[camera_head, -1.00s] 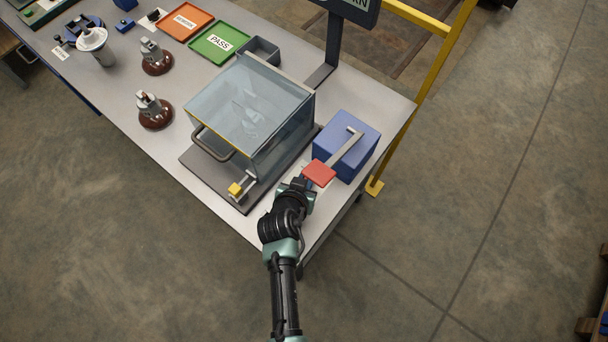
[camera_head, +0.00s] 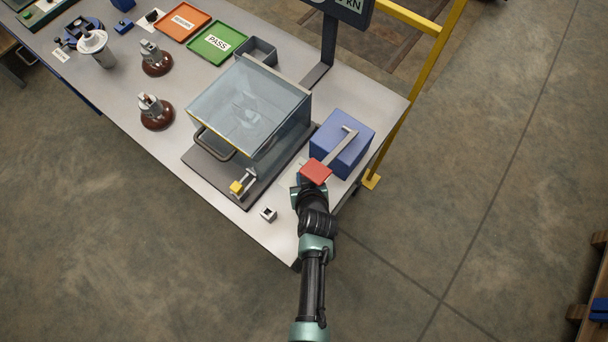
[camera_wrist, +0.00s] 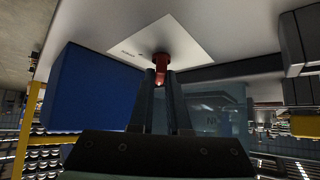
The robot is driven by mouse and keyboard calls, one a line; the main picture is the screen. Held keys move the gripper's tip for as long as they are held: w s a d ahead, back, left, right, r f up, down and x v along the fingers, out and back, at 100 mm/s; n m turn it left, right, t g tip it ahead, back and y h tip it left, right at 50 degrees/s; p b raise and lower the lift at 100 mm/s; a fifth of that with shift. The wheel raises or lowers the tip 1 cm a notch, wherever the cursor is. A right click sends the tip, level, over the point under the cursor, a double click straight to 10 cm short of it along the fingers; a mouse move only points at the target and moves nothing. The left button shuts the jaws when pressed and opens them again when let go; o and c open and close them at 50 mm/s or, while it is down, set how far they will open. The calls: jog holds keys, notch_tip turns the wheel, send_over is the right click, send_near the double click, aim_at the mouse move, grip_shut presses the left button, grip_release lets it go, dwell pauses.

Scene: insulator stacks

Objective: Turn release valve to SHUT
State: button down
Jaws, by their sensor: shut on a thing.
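The release valve shows as a small red knob (camera_wrist: 161,60) in the wrist view, standing on a white label plate (camera_wrist: 150,40). Its lettering is too small to read. My gripper (camera_wrist: 161,82) has its two fingers shut on the knob, one on each side. In the head view my gripper (camera_head: 301,186) is at the table's front right, beside the blue pump box (camera_head: 338,143). The pump's lever with a red pad (camera_head: 316,171) lies over the fingertips there, so the valve is hidden in that view.
A clear-walled test chamber (camera_head: 248,105) with a yellow latch (camera_head: 237,187) stands left of my arm. A small metal block (camera_head: 268,214) lies near the table's front edge. A yellow rail (camera_head: 417,95) runs behind. Brown-based insulators (camera_head: 155,113) stand farther left.

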jog(key=shift+s+f, duration=0.1)
dwell(0.3)
jog(key=c, duration=0.9)
grip_release()
jog(key=v, duration=1.3)
jog(key=shift+d, duration=0.1)
